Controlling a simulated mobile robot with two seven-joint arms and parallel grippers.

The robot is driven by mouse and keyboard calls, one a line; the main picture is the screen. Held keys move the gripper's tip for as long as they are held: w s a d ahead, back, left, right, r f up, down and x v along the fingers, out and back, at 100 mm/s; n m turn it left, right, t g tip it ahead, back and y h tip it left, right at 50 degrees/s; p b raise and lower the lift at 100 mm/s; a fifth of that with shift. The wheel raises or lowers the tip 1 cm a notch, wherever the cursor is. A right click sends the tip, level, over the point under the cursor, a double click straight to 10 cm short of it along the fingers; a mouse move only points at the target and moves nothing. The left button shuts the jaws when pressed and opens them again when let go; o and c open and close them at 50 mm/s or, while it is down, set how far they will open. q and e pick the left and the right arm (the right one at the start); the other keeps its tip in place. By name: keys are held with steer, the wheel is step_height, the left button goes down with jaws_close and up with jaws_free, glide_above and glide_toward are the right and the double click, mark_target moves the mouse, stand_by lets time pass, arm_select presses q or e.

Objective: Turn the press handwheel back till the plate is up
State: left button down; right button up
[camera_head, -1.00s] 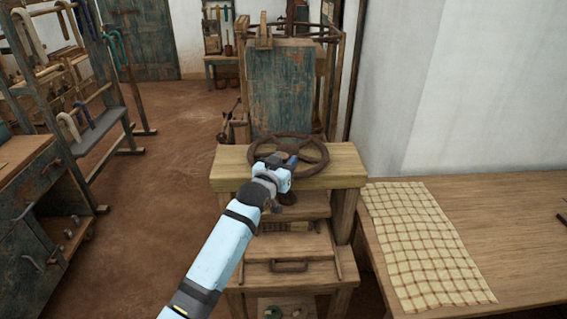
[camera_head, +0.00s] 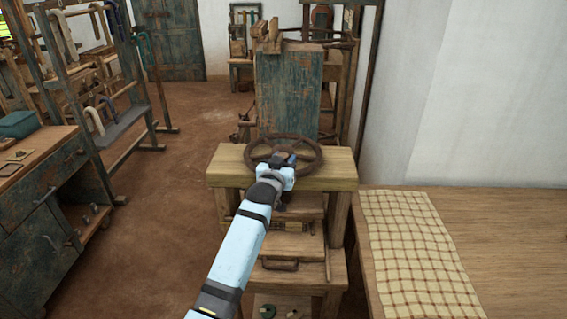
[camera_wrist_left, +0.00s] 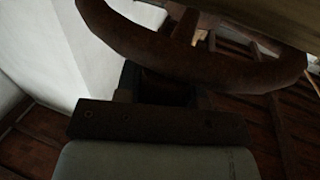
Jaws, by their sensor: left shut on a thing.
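The brown press handwheel (camera_head: 317,160) lies flat above the pale wooden top beam (camera_head: 228,168) of the press. My left gripper (camera_head: 283,160) is shut on the handwheel at its near side. In the left wrist view, the dark rim of the handwheel (camera_wrist_left: 205,60) curves across the top, right in front of the gripper. Below the beam, a wooden board (camera_head: 306,203) shows between the posts, partly hidden by my arm. I cannot tell the plate's height. My right gripper is not in view.
A wooden table (camera_head: 510,235) with a checked cloth (camera_head: 415,250) stands close on the right. A worn blue-green panel (camera_head: 288,95) rises behind the press.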

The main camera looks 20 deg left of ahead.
arm_select(q)
steer(key=shift+d, duration=0.15)
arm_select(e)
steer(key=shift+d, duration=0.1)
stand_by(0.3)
arm_select(q)
steer(key=c, duration=0.7)
jaws_free()
steer(key=shift+w, duration=0.1)
steer(key=shift+c, duration=0.2)
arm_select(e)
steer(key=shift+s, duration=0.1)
